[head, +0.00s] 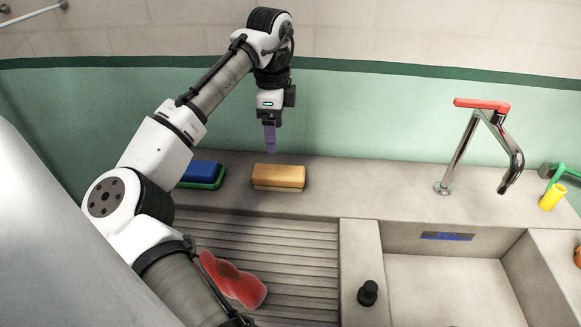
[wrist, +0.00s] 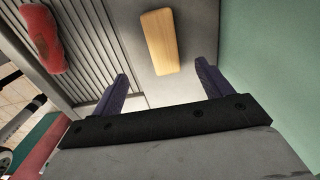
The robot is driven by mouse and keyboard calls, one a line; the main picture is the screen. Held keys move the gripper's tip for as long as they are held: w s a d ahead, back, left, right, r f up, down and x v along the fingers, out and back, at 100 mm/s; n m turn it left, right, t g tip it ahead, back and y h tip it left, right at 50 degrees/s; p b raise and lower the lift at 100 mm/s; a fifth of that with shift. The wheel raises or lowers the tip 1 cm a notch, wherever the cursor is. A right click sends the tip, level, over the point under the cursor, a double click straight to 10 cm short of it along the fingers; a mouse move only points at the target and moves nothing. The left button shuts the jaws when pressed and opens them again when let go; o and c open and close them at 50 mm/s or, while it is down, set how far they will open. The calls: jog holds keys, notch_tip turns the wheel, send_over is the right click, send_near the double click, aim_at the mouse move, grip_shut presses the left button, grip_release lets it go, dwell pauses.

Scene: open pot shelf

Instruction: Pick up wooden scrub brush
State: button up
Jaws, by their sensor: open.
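The wooden scrub brush (head: 278,177) lies on the grey counter, behind the ribbed drainboard, its tan wooden top facing up. In the wrist view the brush (wrist: 160,41) is a tan block ahead of and between the two fingers, apart from both. My gripper (head: 269,150) points down above the counter, just left of and above the brush in the head view. In the wrist view my gripper (wrist: 160,84) has its purple fingers spread wide with nothing between them.
A blue and green sponge (head: 203,174) lies left of the brush. A red cloth-like item (head: 234,279) lies on the drainboard (head: 300,245). The faucet (head: 462,150) and sink (head: 440,290) are at the right. A green wall stands close behind the counter.

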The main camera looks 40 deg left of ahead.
aim_at(278, 171)
notch_tip(278, 171, down, 8)
jog(key=shift+s+r+p, duration=0.1)
jog(key=shift+s+p, duration=0.05)
jog(key=shift+p, duration=0.3)
jog(key=shift+w+d+f+p, duration=0.15)
jog(key=shift+f+p, duration=0.1)
jog(key=shift+f, duration=0.7)
jog(key=shift+w+a+f+p, duration=0.15)
jog(key=shift+f+p, duration=0.1)
jog(key=shift+f, duration=0.65)
jog(key=shift+w+d+f+p, duration=0.15)
jog(key=shift+f+p, duration=0.1)
jog(key=shift+f, duration=0.7)
jog(key=c, duration=1.1)
